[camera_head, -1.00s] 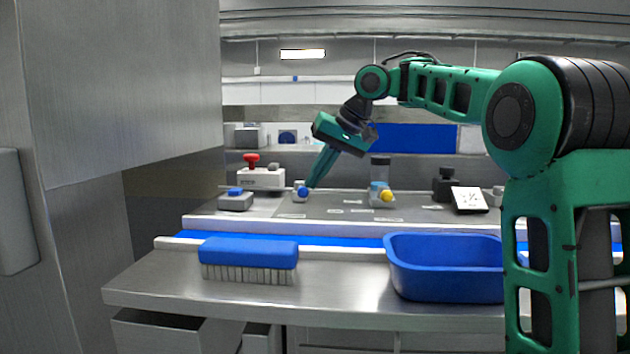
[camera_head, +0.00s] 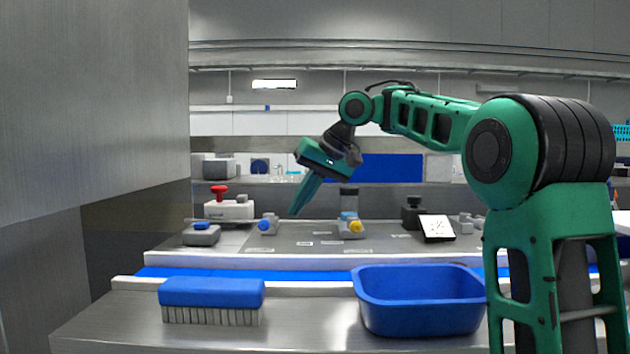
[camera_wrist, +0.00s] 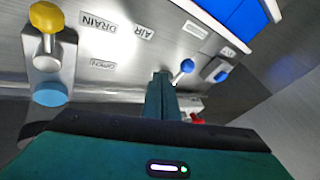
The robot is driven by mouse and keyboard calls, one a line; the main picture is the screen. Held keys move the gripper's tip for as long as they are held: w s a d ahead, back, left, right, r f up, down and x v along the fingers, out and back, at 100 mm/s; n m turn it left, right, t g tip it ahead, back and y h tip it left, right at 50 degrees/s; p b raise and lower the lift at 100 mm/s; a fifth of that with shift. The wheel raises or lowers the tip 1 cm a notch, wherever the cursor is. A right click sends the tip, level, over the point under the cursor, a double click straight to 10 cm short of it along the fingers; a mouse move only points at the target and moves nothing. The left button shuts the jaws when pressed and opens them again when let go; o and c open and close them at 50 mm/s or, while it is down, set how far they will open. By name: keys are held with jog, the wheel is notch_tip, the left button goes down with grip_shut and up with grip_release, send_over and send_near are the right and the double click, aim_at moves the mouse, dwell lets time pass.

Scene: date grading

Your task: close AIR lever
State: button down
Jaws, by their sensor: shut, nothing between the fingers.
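A small lever with a blue ball knob (camera_head: 264,225) stands on the grey panel, left of centre. In the wrist view its blue ball (camera_wrist: 187,66) lies just right of my fingertips. An AIR label (camera_wrist: 143,32) and a DRAIN label (camera_wrist: 99,23) are on the panel, with an OPEN label (camera_wrist: 103,65). A valve with a yellow knob (camera_head: 355,227) and a blue part stands to the right; the yellow knob (camera_wrist: 46,16) also shows in the wrist view. My gripper (camera_head: 295,212) is shut and empty, pointing down to the right of the blue-knobbed lever, apart from it in the head view.
A white box with a red button (camera_head: 219,190) and a grey box with a blue button (camera_head: 201,228) stand left. A blue brush (camera_head: 211,292) and blue tub (camera_head: 418,305) lie in front. A tilted white card (camera_head: 437,228) stands right. A grey wall (camera_head: 95,120) fills the left.

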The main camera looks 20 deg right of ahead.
jog(key=a+v, duration=0.1)
jog(key=v, duration=0.7)
jog(key=shift+s+r, duration=0.4)
jog(key=shift+r, duration=0.05)
